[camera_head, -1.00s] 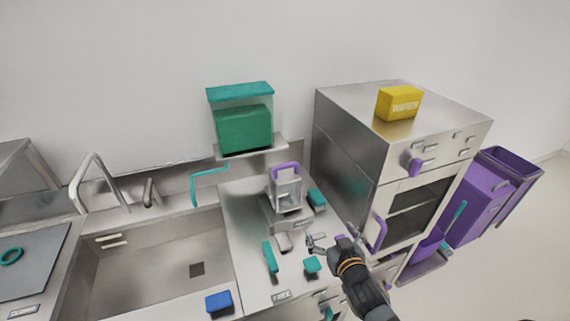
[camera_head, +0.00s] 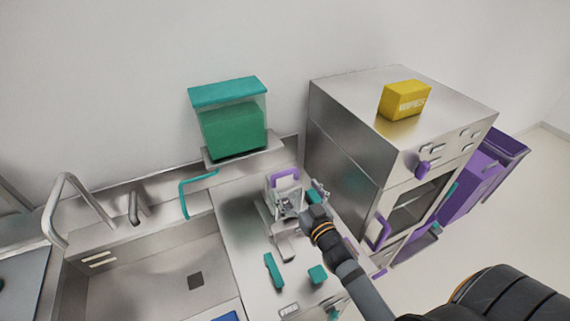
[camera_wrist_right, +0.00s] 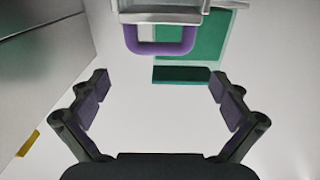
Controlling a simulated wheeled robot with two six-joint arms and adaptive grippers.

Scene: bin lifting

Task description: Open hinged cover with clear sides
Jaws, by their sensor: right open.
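The hinged cover (camera_head: 285,195) has clear sides and a purple handle (camera_head: 285,175) on top. It stands on a small metal device on the steel counter and looks closed. My right gripper (camera_head: 308,192) is at its right side in the head view, open and empty. In the right wrist view, which looks upside down, the purple handle (camera_wrist_right: 160,48) and part of the cover (camera_wrist_right: 160,14) are at the top, beyond the open fingers (camera_wrist_right: 160,88) and apart from them. My left gripper is not in view.
A steel oven (camera_head: 345,135) with a yellow box (camera_head: 404,100) on top stands to the right. A green-filled clear container with a teal lid (camera_head: 228,92) sits on the shelf behind. Teal blocks (camera_head: 318,273) lie on the front counter. A sink (camera_head: 140,270) is at left.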

